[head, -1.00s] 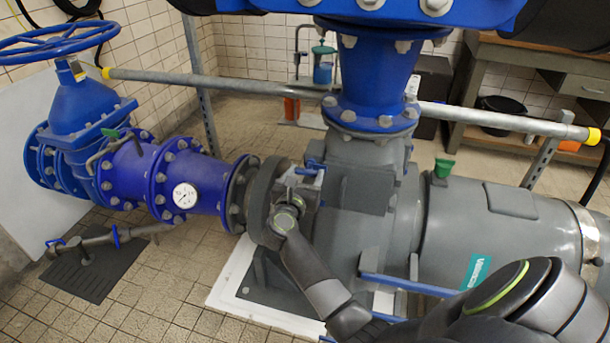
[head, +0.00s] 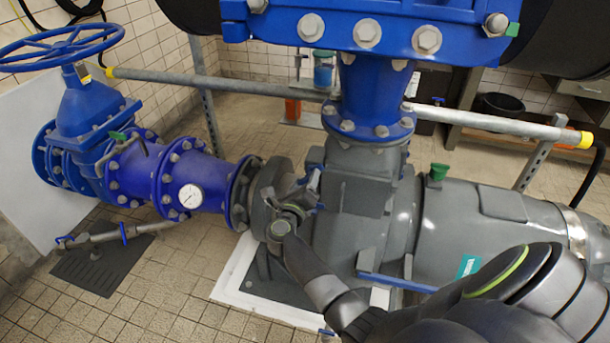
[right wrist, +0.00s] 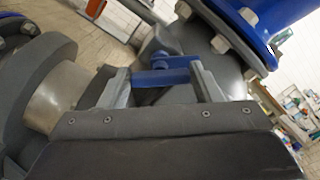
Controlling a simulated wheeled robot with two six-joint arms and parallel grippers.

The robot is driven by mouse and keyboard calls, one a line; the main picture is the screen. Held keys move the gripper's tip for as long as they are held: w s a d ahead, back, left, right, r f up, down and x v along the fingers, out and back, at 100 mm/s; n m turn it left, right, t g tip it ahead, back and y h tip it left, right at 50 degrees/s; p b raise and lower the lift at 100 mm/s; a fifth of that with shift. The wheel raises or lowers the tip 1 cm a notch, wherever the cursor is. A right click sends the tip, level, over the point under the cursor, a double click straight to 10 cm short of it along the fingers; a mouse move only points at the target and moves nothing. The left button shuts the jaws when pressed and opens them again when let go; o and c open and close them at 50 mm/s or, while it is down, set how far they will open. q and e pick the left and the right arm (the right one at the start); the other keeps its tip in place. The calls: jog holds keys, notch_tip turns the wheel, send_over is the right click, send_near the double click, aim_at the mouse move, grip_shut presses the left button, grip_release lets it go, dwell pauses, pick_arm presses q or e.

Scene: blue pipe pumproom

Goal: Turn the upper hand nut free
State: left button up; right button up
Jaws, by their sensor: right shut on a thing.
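The upper hand nut, a small blue winged part (right wrist: 166,72), sits between the two grey fingers of my right gripper (right wrist: 163,84) in the right wrist view. The fingers are shut on it from both sides. In the head view my right gripper (head: 308,190) is at the grey pump housing, just right of the flange joint. Only a small blue bit of the nut (head: 314,179) shows there; the gripper hides the rest. Whether its thread is still engaged cannot be told. My left gripper is not in view.
A blue vertical pipe (head: 369,95) rises behind the gripper. A grey rail (head: 490,123) crosses behind.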

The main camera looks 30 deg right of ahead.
jog(key=n+p, duration=0.3)
jog(key=n, duration=0.2)
jog(key=shift+n+p, duration=0.3)
jog(key=shift+p, duration=0.05)
jog(key=shift+f+n+p, duration=0.15)
jog(key=shift+n+p, duration=0.85)
jog(key=shift+n, duration=0.9)
jog(key=o, duration=1)
jog(key=shift+a, duration=0.1)
